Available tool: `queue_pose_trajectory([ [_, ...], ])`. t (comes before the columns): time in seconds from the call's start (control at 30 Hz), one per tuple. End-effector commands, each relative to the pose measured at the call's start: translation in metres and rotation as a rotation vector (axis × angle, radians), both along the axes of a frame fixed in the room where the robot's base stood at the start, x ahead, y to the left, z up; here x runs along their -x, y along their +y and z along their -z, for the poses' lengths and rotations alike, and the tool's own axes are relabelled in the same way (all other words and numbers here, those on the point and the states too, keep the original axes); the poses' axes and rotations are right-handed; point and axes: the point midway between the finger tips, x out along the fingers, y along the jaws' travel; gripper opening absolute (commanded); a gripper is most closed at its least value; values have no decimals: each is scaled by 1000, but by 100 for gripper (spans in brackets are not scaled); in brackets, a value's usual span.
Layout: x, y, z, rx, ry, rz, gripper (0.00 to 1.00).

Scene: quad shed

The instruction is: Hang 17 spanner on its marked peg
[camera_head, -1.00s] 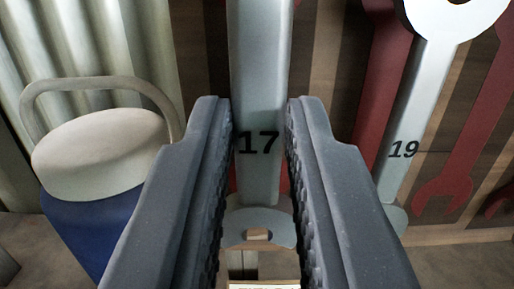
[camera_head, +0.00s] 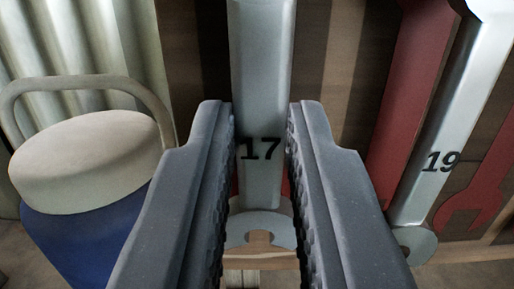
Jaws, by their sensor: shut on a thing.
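The 17 spanner (camera_head: 262,60) is a grey steel spanner with a black "17" on its shank. It stands upright in the picture, its shank running off the top edge, so its upper end is out of view. Its lower open end (camera_head: 258,228) shows between the jaws. My gripper (camera_head: 262,110) is shut on the shank near the number. A bit of red shows behind the shank. The peg for this spanner cannot be made out.
The 19 spanner (camera_head: 440,140) hangs at the right on a striped wooden board (camera_head: 345,75), beside red spanner outlines (camera_head: 410,75). A blue container with a cream lid (camera_head: 85,160) and a handle stands at the left, before a pale corrugated wall (camera_head: 90,35).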

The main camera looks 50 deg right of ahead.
Motion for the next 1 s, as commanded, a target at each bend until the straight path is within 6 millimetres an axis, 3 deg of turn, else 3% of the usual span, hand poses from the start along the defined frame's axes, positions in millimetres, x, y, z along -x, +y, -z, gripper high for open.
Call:
queue_pose_trajectory([
  [0.23,0,0,0,-1,1,0,0],
  [0.27,0,0,0,-1,1,0,21],
  [0.33,0,0,0,-1,1,0,41],
  [1.0,1,3,0,-1,1,-1,41],
])
